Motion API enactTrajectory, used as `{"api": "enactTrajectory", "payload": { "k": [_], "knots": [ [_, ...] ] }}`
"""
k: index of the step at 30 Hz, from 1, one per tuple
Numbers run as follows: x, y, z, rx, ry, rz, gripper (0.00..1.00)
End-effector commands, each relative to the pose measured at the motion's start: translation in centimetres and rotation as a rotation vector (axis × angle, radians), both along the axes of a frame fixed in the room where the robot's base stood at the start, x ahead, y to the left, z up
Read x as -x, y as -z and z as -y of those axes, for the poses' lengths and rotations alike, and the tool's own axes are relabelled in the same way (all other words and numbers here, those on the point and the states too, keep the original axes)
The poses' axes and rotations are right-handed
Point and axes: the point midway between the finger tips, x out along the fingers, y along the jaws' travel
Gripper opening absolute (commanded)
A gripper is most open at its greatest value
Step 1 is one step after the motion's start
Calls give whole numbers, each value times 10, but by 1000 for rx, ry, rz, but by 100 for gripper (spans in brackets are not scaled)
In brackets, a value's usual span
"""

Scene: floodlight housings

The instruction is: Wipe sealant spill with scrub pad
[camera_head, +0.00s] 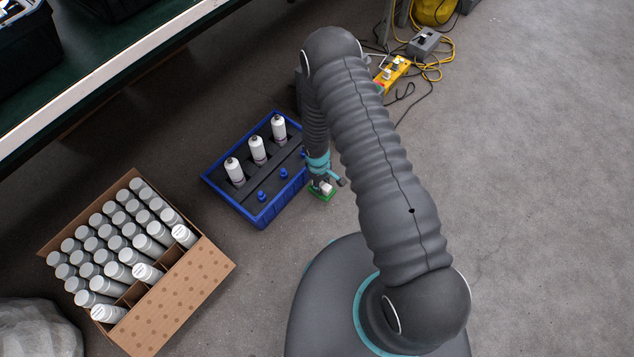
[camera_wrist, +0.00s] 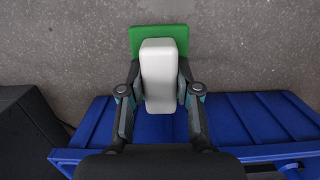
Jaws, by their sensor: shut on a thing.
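My gripper (camera_wrist: 160,105) is shut on the scrub pad, with its fingers on either side of the pad's white block-shaped handle (camera_wrist: 158,75). The green pad (camera_wrist: 177,38) sticks out past the handle in the wrist view. In the head view the green pad (camera_head: 318,196) shows low beside the blue crate (camera_head: 262,215), close to the floor. I cannot tell whether it touches the floor. No sealant spill can be made out in either view.
The blue crate holds white bottles (camera_head: 257,149) and small blue caps (camera_head: 283,172). A cardboard box (camera_head: 190,292) of grey and white tubes stands at left. A green-topped bench (camera_head: 120,40) is at upper left. A yellow power strip (camera_head: 391,72) with cables lies at the top. Floor at right is clear.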

Motion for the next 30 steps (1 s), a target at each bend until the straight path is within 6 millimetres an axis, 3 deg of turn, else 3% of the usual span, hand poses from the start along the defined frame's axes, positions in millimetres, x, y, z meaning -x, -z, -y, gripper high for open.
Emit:
{"api": "enactTrajectory", "payload": {
  "k": [12, 26, 30],
  "knots": [
    [-1, -39, 4, 0, 7, 0, 0],
    [-2, -44, 6, 1, 16, 1, 0],
    [-12, -66, 16, 6, 83, 9, 0]
  ]
}}
